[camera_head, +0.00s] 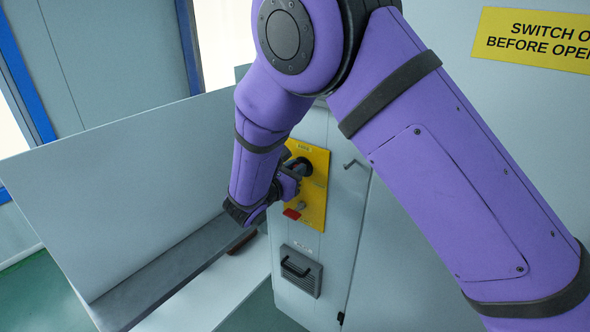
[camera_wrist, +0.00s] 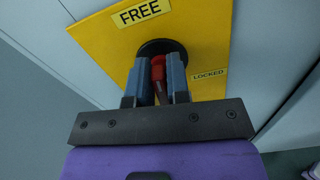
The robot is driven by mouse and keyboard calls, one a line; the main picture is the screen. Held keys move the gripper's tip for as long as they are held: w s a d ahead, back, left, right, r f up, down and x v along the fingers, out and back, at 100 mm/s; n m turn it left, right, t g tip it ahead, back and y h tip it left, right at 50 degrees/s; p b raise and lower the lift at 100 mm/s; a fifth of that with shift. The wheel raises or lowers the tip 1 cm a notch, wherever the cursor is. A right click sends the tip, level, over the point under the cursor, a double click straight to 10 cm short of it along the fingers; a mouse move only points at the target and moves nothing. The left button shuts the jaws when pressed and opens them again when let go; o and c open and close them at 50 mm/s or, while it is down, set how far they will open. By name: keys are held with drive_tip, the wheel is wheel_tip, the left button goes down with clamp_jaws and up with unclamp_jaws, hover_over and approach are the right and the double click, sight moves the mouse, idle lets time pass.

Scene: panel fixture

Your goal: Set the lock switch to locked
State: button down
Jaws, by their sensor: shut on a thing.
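The lock switch is on a yellow plate (camera_wrist: 105,40) with a FREE label (camera_wrist: 140,13) at the top and a LOCKED label (camera_wrist: 209,75) at the right. Its round black base (camera_wrist: 160,47) sits between the labels. My gripper (camera_wrist: 159,68) is shut on the switch's red handle (camera_wrist: 158,70), with one blue-grey finger on each side. The fingers hide part of the handle, so I cannot tell exactly which label it points to. In the head view, my gripper (camera_head: 294,170) is at the upper part of the yellow panel (camera_head: 318,165), partly hidden by my wrist.
Another red handle (camera_head: 293,213) sits on the yellow panel below my gripper. A dark grey vented box with a handle (camera_head: 301,271) is lower on the cabinet. A large grey panel (camera_head: 130,190) stands to the left, close to my wrist. A warning sign (camera_head: 535,40) is at upper right.

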drive_tip(key=m, duration=0.4)
drive_tip(key=shift+s+d+f, duration=0.1)
drive_tip(key=shift+s+d, duration=0.05)
drive_tip(key=shift+s+d+f+m, duration=0.1)
drive_tip(key=shift+f+m, duration=0.1)
drive_tip(key=shift+m, duration=1.85)
drive_tip(key=shift+s+d+f+m, duration=0.1)
drive_tip(key=shift+f+m, duration=0.05)
drive_tip(key=shift+m, duration=1.85)
drive_tip(key=shift+f+m, duration=0.2)
drive_tip(key=shift+m, duration=1.85)
drive_tip(key=c, duration=1.2)
unclamp_jaws()
drive_tip(key=shift+o, duration=0.2)
drive_tip(key=v, duration=1)
drive_tip(key=shift+s+a, duration=0.25)
drive_tip(key=shift+s, duration=0.05)
